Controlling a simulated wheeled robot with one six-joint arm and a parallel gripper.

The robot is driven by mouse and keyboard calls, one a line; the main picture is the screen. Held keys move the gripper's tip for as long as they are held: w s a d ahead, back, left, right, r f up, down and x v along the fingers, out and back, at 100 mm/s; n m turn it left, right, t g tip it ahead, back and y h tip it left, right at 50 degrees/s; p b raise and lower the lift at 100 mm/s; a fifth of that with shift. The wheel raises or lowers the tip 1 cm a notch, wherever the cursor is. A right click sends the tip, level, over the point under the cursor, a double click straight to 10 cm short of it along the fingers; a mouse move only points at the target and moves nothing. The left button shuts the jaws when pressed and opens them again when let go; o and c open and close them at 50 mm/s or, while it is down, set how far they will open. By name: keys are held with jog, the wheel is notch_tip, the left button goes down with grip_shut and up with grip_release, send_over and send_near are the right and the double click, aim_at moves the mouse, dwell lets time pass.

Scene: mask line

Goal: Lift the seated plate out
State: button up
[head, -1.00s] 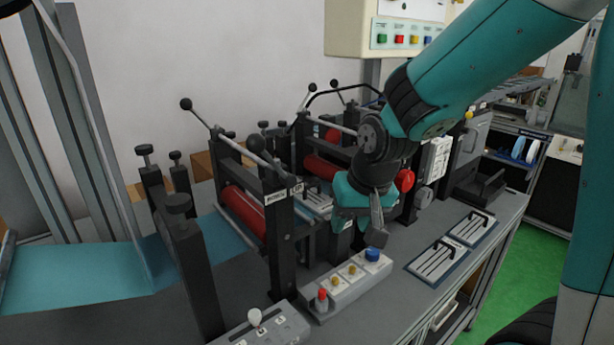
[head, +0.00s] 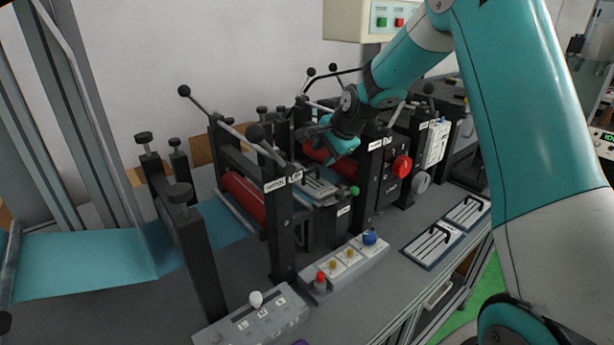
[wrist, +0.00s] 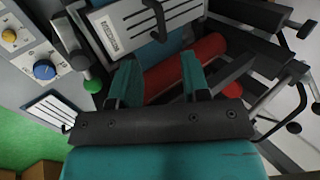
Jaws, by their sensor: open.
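The seated plate (head: 319,187) is pale with dark slots and sits in the press between the two red rollers. In the wrist view the seated plate (wrist: 112,32) is at the top, with a black arched handle (wrist: 158,18) standing up from it. My gripper (wrist: 158,75) is open and empty, its two teal fingers pointing toward the plate and handle but apart from them. In the head view my gripper (head: 338,142) is above and behind the plate, near the far roller. Part of the plate is out of the wrist frame.
Red rollers (head: 243,197) in black frames flank the plate, with ball-ended levers above. A green knob (head: 354,190) is beside the plate. Button boxes (head: 345,263) stand in front. Two similar slotted plates (head: 432,246) lie on the bench at right.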

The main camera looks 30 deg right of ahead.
aim_at(311, 171)
jog(key=p+x, duration=0.3)
jog(key=x, duration=0.5)
jog(key=shift+w+a+f, duration=0.15)
jog(key=shift+w, duration=0.1)
jog(key=shift+c, duration=0.2)
grip_shut()
jog(key=shift+s, duration=0.1)
dwell(0.9)
